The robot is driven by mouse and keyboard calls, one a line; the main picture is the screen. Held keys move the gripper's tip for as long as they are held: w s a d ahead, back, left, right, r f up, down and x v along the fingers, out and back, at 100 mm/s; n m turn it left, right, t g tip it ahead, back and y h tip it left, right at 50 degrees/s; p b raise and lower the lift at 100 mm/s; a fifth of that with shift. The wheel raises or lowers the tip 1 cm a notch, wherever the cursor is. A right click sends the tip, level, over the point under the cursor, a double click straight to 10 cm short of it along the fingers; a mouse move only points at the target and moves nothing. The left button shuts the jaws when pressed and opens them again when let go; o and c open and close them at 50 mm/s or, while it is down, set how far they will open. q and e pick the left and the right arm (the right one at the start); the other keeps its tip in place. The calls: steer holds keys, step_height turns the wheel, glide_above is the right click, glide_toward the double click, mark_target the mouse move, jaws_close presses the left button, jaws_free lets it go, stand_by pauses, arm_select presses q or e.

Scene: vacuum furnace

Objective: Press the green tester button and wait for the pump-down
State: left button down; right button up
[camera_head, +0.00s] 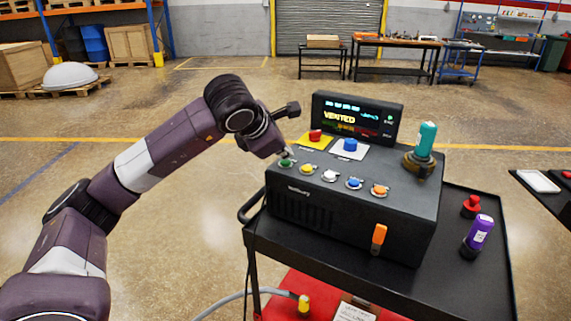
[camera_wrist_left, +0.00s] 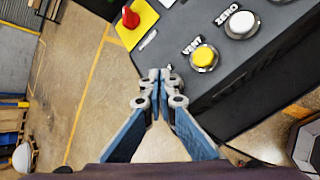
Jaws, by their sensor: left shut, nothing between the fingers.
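The green button (camera_head: 286,162) is the leftmost in the front row on top of the dark tester box (camera_head: 345,212), which stands on a black cart. The tester's screen (camera_head: 352,117) reads "VENTED". My left gripper (camera_head: 283,152) is shut and empty, its tips right at the green button; I cannot tell whether they touch it. In the left wrist view the shut fingertips (camera_wrist_left: 160,75) are at the tester's edge, and the green button is hidden there. The yellow button (camera_wrist_left: 204,57), labelled "VENT", is just right of the tips. My right gripper is not in view.
White (camera_head: 329,176), blue (camera_head: 354,183) and orange (camera_head: 379,190) buttons continue the row. A red mushroom button (camera_head: 315,135) and a blue one (camera_head: 350,145) sit behind. A teal-handled part (camera_head: 427,139) stands at the right. The cart top (camera_head: 487,262) holds a purple item (camera_head: 481,232).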

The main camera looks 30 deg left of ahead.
mark_target(284, 163)
arm_select(q)
steer(key=shift+f+b, duration=0.4)
steer(key=shift+b, duration=0.05)
stand_by(0.6)
steer(key=shift+r, duration=0.1)
stand_by(0.3)
steer(key=shift+r+p, duration=0.55)
steer(key=shift+r, duration=0.15)
steer(key=shift+r, duration=0.1)
step_height(284, 163, up, 5)
steer(key=p, duration=0.3)
steer(key=shift+p, duration=0.35)
